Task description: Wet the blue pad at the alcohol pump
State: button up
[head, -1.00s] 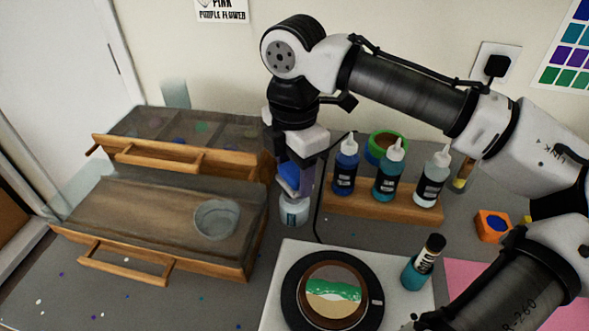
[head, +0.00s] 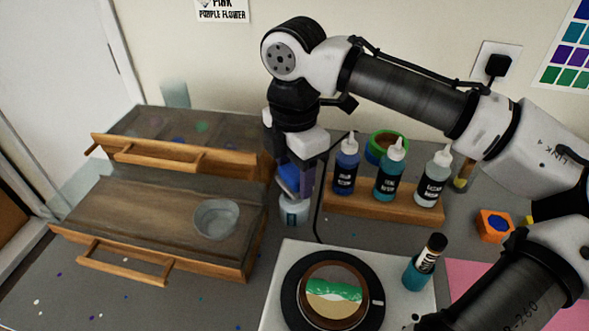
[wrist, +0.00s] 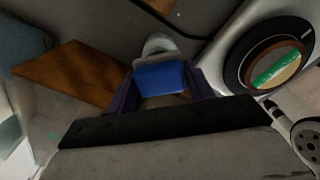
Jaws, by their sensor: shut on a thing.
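My gripper (head: 293,187) is shut on the blue pad (head: 288,178), which sits between its fingers. The pad also shows in the wrist view (wrist: 160,78), with a finger on each side. The alcohol pump (head: 295,211) is a small whitish jar with a blue band, standing on the table directly below the gripper. Its pale top shows just beyond the pad in the wrist view (wrist: 158,44). The pad hides part of the pump's top, so I cannot tell whether they touch.
A wooden rack (head: 385,207) with blue, teal and dark-labelled bottles stands close on the right. A round turntable (head: 293,291) holds a coaster-like disc in front. A teal bottle (head: 419,271) stands beside it.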

aim_at(295, 173)
jog(key=shift+f+b, duration=0.35)
jog(key=shift+f, duration=0.55)
dwell(0.5)
jog(key=shift+r, duration=0.1)
dwell(0.4)
notch_tip(295, 173, up, 7)
jog(key=p, duration=0.7)
jog(key=shift+s, duration=0.1)
dwell(0.7)
